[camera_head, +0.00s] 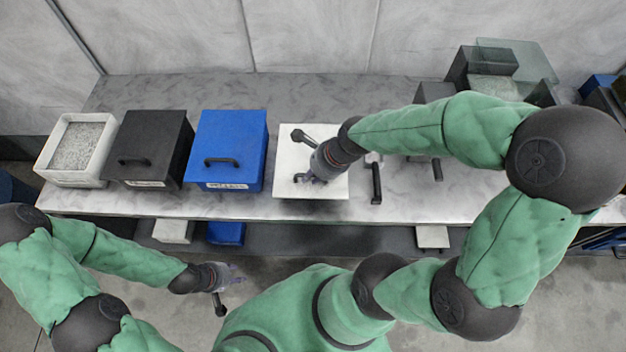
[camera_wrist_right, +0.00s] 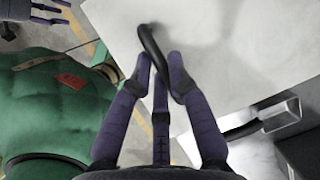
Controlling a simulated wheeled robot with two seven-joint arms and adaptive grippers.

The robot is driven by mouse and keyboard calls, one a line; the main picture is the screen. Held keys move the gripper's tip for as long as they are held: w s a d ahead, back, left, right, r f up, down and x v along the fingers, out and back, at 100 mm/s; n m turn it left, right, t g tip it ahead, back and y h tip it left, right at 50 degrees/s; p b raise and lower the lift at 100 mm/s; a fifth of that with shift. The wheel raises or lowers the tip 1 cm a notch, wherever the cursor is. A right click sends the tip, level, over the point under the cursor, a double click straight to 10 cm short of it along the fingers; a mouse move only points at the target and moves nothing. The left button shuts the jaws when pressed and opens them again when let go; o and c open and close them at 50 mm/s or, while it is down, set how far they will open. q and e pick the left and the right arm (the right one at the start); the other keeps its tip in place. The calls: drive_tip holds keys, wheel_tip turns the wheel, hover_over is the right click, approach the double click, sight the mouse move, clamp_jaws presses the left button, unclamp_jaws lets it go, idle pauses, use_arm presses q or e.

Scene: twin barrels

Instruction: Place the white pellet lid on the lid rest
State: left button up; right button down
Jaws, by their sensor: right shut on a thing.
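The white pellet lid (camera_head: 330,187) is a flat white square right of the blue bin, over the worktop. Its dark curved handle (camera_wrist_right: 150,45) shows in the right wrist view. My right gripper (camera_head: 310,179) is over the lid, its purple fingers (camera_wrist_right: 160,75) shut on the handle. No lid rest is recognisable; the lid and arm cover that part of the worktop, and I cannot tell whether the lid touches a support. The open white bin (camera_head: 49,150) holds grey pellets at the far left. My left gripper (camera_head: 232,274) is empty in front of the worktop, fingers apart.
A black bin (camera_head: 150,135) and a blue bin (camera_head: 232,135), both lidded with handles, stand left of the lid. A dark handle (camera_head: 376,183) is close to the lid's right. Dark and glassy boxes (camera_head: 490,65) stand at the back right. The worktop (camera_head: 300,95) behind the lid is clear.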

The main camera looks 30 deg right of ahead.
drive_tip(key=shift+w+d+f+b, duration=0.3)
drive_tip(key=shift+w+f, duration=0.2)
drive_tip(key=shift+f, duration=0.15)
drive_tip(key=shift+w+d+f+b, duration=0.15)
drive_tip(key=shift+w+d+f, duration=0.15)
drive_tip(key=shift+w+f, duration=0.25)
wheel_tip(320, 180, down, 4)
drive_tip(key=shift+w+d+r+b, duration=0.1)
drive_tip(key=shift+w+d+b, duration=0.05)
drive_tip(key=shift+b, duration=0.75)
drive_tip(key=c, duration=1.2)
unclamp_jaws()
drive_tip(key=p+v, duration=0.4)
drive_tip(key=v, duration=0.8)
